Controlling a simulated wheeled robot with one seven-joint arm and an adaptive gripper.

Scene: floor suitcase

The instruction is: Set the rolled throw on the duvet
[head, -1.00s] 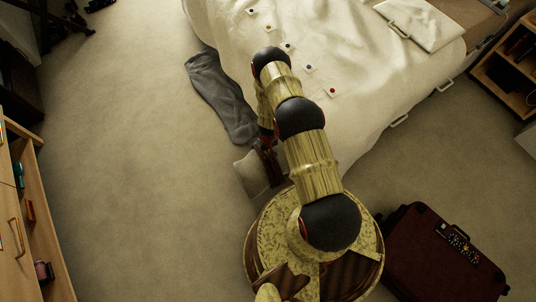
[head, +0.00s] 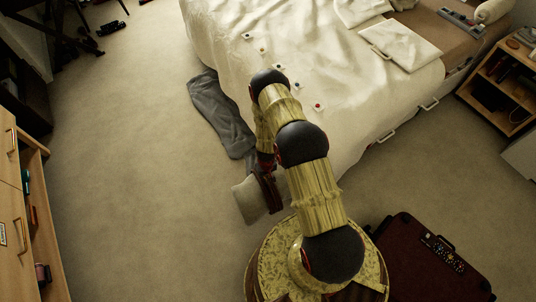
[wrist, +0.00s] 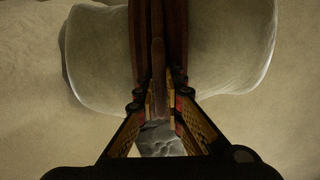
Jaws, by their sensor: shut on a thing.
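The rolled throw is a pale beige roll (head: 248,203) with rounded ends, low beside the near side of the bed in the head view. In the wrist view the roll (wrist: 225,50) lies crosswise over a carpet background. I cannot tell how far the roll is above the carpet. The duvet (head: 350,95) is the cream-white cover spread over the bed, up and right of my gripper; my arm hides part of it.
Several small coloured-dot pieces (head: 296,84) lie in a row on the duvet. A folded white piece (head: 402,46) lies farther right. Grey cloth (head: 222,115) lies on the carpet by the bed. A dark red suitcase (head: 420,270) is at lower right. Open carpet (head: 125,160) is at left.

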